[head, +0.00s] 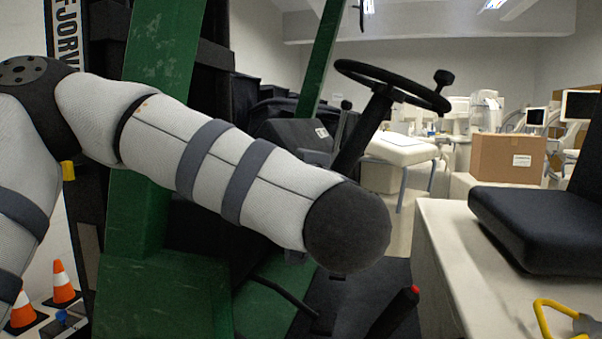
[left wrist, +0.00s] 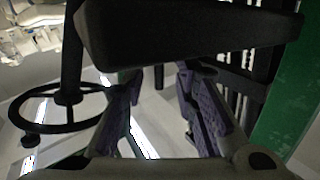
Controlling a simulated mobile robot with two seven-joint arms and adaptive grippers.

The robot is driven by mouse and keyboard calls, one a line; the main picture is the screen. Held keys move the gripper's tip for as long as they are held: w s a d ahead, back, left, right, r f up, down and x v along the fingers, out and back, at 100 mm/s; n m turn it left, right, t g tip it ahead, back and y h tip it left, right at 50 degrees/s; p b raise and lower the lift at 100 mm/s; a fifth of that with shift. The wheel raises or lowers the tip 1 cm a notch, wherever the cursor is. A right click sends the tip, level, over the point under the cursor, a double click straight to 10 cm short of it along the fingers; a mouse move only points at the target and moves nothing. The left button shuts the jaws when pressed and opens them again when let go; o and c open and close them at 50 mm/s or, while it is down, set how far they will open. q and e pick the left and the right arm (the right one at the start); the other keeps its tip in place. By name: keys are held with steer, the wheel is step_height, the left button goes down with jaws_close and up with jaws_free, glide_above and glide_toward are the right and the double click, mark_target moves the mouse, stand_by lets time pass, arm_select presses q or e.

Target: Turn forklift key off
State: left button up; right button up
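The forklift key does not show clearly in either view. A black dash housing (head: 292,132) sits beside the steering column in the head view, partly behind my left arm. A large dark block, seemingly this housing, fills the top of the left wrist view (left wrist: 190,35). The steering wheel (head: 392,84) is right of the housing; it also shows at the left of the wrist view (left wrist: 62,128). My left gripper (left wrist: 160,82) is open, its two fingers apart with nothing seen between them, close to the dark block. My arm hides it in the head view. My right gripper is not in view.
A green forklift post (head: 152,130) stands behind my left arm. A black seat (head: 545,222) is on a pale base at right. A red-tipped lever (head: 396,312) rises at the bottom. Orange cones (head: 63,283) stand at lower left; a cardboard box (head: 508,158) is farther back.

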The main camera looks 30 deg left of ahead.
arm_select(q)
steer(key=shift+w+a, duration=0.4)
jaws_close()
